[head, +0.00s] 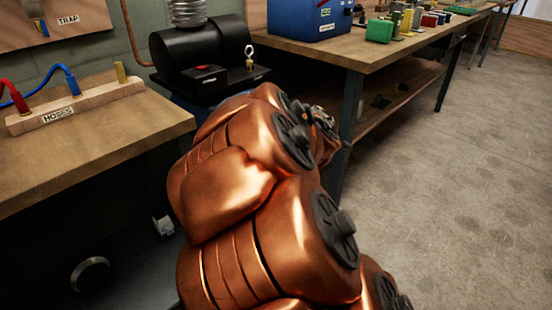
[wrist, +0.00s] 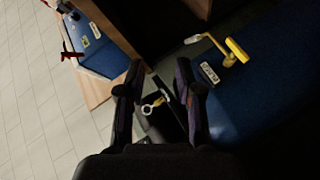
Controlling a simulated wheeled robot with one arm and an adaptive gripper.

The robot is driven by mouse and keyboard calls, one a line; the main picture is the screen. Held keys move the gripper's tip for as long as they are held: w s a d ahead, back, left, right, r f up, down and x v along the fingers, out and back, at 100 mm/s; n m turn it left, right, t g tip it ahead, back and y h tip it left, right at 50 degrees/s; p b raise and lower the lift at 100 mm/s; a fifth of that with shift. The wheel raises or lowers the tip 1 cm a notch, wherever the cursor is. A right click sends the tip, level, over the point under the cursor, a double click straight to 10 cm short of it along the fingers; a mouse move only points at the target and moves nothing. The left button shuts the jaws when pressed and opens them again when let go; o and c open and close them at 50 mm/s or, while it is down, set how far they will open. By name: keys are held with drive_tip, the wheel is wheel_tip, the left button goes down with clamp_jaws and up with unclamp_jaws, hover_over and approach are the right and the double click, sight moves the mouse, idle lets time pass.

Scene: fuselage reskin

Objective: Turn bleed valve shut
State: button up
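In the wrist view a yellow lever (wrist: 236,50) on a thin yellow stem stands out from the blue tank (wrist: 258,75); it looks like the bleed valve. A small white label (wrist: 208,73) beside it is too small to read. My gripper (wrist: 159,66) is open and empty, with the lever to the right of its fingers, apart from them. In the head view my arm hides the lever and most of the tank, and my gripper cannot be made out.
The black compressor top (head: 195,55) carries a red switch (head: 205,69) and the ring fitting (head: 249,57). A hose bench (head: 90,140) stands left and a long workbench (head: 345,48) right, with a blue box (head: 300,18). Floor (head: 450,190) at right is clear.

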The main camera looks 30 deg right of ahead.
drive_tip(key=w+a+f+n+t+y+b, duration=0.2)
drive_tip(key=w+f+n+t+y+b, duration=0.4)
drive_tip(key=f, duration=0.9)
drive_tip(key=w+n+b, duration=0.3)
drive_tip(key=w+n, duration=0.1)
drive_tip(key=n, duration=0.1)
drive_tip(key=shift+w+f+t, duration=0.15)
drive_tip(key=shift+f+t, duration=0.2)
drive_tip(key=shift+t, duration=0.05)
drive_tip(key=p, duration=0.3)
drive_tip(key=shift+w, duration=0.35)
drive_tip(key=shift+n, duration=0.3)
drive_tip(key=shift+w+d+f+p, duration=0.1)
drive_tip(key=shift+w+p, duration=0.05)
drive_tip(key=shift+w, duration=0.7)
drive_tip(key=shift+w+d+f+p, duration=0.1)
drive_tip(key=shift+w+d+p, duration=0.05)
drive_tip(key=shift+w, duration=0.75)
drive_tip(key=shift+w+d+f+p, duration=0.1)
drive_tip(key=shift+w+p, duration=0.05)
drive_tip(key=shift+w, duration=0.7)
clamp_jaws()
